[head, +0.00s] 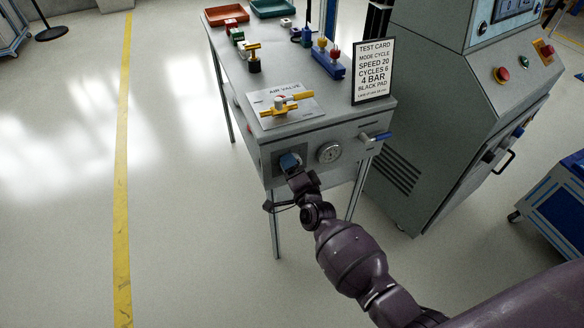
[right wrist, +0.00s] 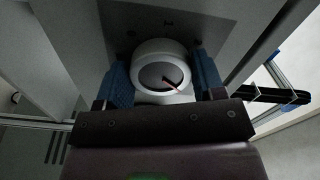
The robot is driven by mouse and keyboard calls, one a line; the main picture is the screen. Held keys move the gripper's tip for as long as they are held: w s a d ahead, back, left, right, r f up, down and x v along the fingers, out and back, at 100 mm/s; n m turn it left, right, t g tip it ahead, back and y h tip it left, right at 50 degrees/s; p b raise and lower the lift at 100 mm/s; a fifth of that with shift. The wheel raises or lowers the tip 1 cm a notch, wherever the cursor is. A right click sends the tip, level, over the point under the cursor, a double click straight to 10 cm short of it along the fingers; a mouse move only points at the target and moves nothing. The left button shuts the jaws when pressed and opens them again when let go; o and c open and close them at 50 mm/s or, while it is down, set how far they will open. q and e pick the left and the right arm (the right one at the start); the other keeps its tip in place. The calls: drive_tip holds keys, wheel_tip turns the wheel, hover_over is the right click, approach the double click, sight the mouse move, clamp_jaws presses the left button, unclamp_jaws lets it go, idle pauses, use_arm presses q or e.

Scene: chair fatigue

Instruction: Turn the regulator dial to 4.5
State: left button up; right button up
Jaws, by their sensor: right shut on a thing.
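The regulator dial (right wrist: 152,76) is a pale round knob with a darker face and a thin reddish pointer line in the right wrist view. My left gripper is not in view.
Above the panel is a yellow-handled air valve (head: 287,102) on a plate. A test card (head: 373,71) reading "4 BAR" stands at the bench's right edge. A blue-handled lever (head: 375,137) sticks out right of the gauge. A grey machine cabinet (head: 440,110) stands to the right; floor at left is clear.

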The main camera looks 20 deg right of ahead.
drive_tip(key=m+b, duration=0.1)
drive_tip(key=m, duration=0.4)
drive_tip(key=shift+m, duration=0.4)
idle(0.4)
drive_tip(key=o, duration=0.7)
drive_tip(key=shift+c, duration=0.2)
drive_tip(key=shift+o, duration=1.3)
drive_tip(key=shift+r, duration=0.1)
drive_tip(key=shift+s, duration=0.1)
